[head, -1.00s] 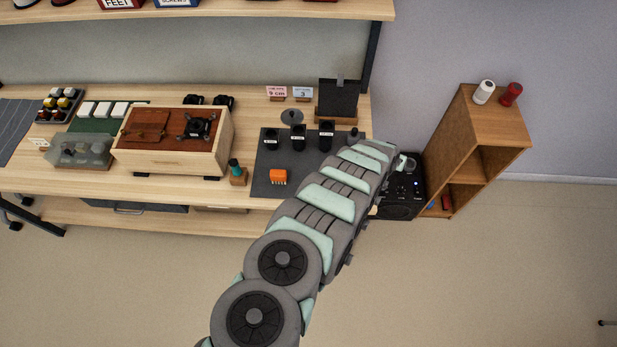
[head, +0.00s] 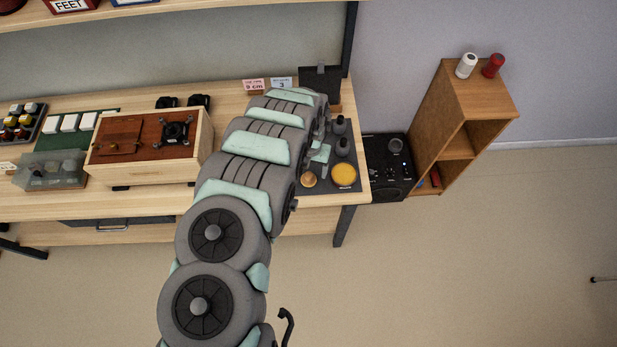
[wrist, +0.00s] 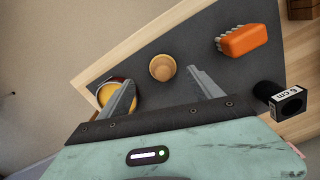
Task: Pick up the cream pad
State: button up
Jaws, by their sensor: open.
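Several pale, white-to-cream square pads (head: 69,123) lie in a row on a green mat at the left of the bench in the head view. I cannot tell which one the task means, and no pad shows in the wrist view. My gripper (wrist: 161,76) is open and empty in the wrist view, above a dark mat (wrist: 185,45) far to the right of those pads. A round tan wooden piece (wrist: 162,67) lies between its fingertips in the picture. A round tin with a yellow top (wrist: 106,93) is partly behind the left finger.
An orange bristled brush (wrist: 241,40) and a black cylinder labelled 5 cm (wrist: 286,101) are right of my fingers. In the head view, dark weights (head: 343,147) stand beside my arm, a wooden box (head: 150,160) stands mid-bench, and a black speaker (head: 388,168) lies past the bench's right end.

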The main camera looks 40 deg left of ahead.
aim_at(309, 174)
jog(key=shift+w+a+f, duration=0.1)
jog(key=shift+a+f, duration=0.05)
jog(key=shift+f, duration=0.75)
jog(key=shift+w+a+f, duration=0.1)
jog(key=shift+a+f, duration=0.05)
jog(key=shift+f, duration=1.95)
jog(key=shift+c, duration=0.2)
jog(key=c, duration=1.5)
jog(key=shift+c, duration=0.2)
jog(key=shift+r, duration=0.15)
notch_tip(309, 174, up, 20)
jog(key=p, duration=0.2)
